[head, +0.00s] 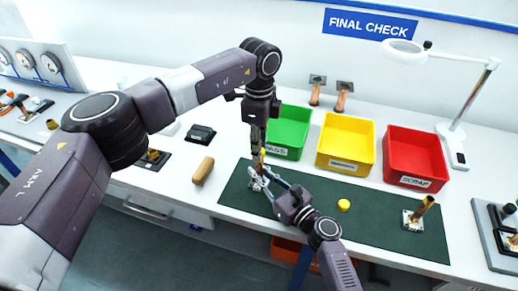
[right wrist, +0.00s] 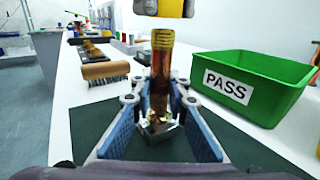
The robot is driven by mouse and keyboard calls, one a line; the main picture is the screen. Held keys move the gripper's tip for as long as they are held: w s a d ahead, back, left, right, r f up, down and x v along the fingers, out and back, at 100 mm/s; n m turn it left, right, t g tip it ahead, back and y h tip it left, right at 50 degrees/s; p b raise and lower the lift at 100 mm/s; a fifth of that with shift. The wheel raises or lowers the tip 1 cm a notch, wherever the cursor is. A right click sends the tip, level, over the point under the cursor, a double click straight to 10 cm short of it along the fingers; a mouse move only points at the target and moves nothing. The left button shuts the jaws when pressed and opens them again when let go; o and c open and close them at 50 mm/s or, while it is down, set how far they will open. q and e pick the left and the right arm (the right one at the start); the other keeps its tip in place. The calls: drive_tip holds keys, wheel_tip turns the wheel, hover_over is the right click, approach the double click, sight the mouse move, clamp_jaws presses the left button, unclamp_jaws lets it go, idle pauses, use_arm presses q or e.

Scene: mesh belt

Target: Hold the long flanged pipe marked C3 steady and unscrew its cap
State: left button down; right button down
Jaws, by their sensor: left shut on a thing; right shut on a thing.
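The flanged pipe (right wrist: 160,80) stands upright on the green mat, its threaded top bare in the right wrist view. I cannot read a C3 mark on it. My right gripper (right wrist: 160,112) is shut around its lower part, just above the flange; in the head view this gripper (head: 264,182) reaches in from the front right. A yellow cap (right wrist: 163,8) shows above the thread with a gap between them, cut off by the top edge. My left gripper (head: 259,147) points down over the pipe, shut on the cap; its fingertips are hard to make out.
Green PASS (head: 288,132), yellow (head: 346,143) and red SCRAP (head: 406,157) bins stand behind the mat (head: 375,222). Another flanged pipe (head: 420,210) and a loose yellow cap (head: 343,205) are on the mat. A wooden-handled brush (head: 203,170) lies to the left. A lamp (head: 470,95) stands at right.

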use_arm(q)
drive_tip(key=shift+r, duration=0.1)
drive_tip(key=shift+r, duration=1.9)
use_arm(e)
drive_tip(key=c, duration=1.8)
unclamp_jaws()
drive_tip(key=shift+s+d, duration=0.1)
drive_tip(key=v, duration=1.1)
drive_tip(key=shift+s+d, duration=0.3)
